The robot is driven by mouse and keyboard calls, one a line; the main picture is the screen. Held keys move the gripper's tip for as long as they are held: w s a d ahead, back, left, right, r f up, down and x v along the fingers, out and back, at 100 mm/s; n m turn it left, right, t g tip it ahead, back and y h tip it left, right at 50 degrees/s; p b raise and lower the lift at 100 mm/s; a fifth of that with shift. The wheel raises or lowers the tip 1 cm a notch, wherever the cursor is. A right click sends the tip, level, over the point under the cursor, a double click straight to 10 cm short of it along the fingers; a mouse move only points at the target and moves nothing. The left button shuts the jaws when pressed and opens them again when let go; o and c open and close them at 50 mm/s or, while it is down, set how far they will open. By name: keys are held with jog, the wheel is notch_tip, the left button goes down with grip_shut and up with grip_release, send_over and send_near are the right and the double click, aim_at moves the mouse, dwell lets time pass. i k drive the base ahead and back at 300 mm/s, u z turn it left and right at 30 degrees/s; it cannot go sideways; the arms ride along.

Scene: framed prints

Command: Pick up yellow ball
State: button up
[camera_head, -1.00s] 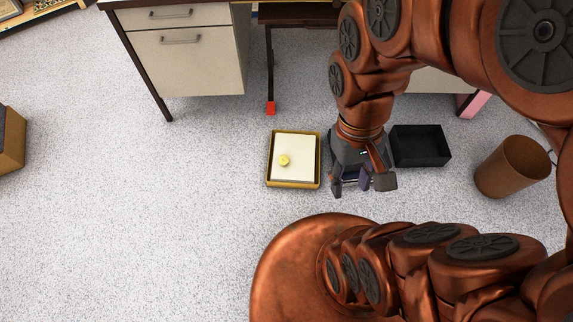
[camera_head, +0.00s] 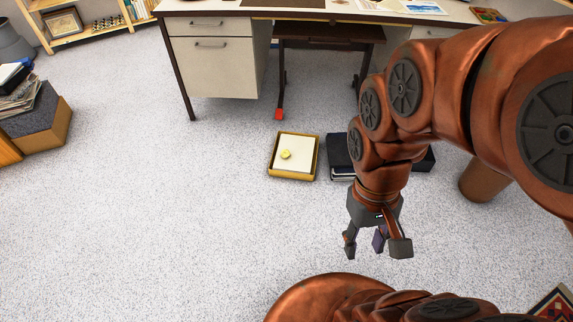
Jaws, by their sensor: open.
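The yellow ball (camera_head: 285,154) is small and rests on the pale surface inside a shallow yellow-rimmed tray (camera_head: 273,174) on the floor, left of my arm. My gripper (camera_head: 375,250) points down, open and empty, to the right of the tray and nearer to me. Clear floor lies between the gripper and the tray in the picture. The ball is fully visible.
A dark box or stack (camera_head: 341,155) stands right of the tray, partly behind my arm. A brown bin (camera_head: 483,182) is farther right. A desk with drawers (camera_head: 213,70) stands behind. Floor at the left is open, up to a box of papers (camera_head: 50,125).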

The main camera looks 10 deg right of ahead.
aim_at(285, 153)
jog(key=u, duration=0.7)
jog(key=i, duration=1.85)
jog(key=z, duration=0.65)
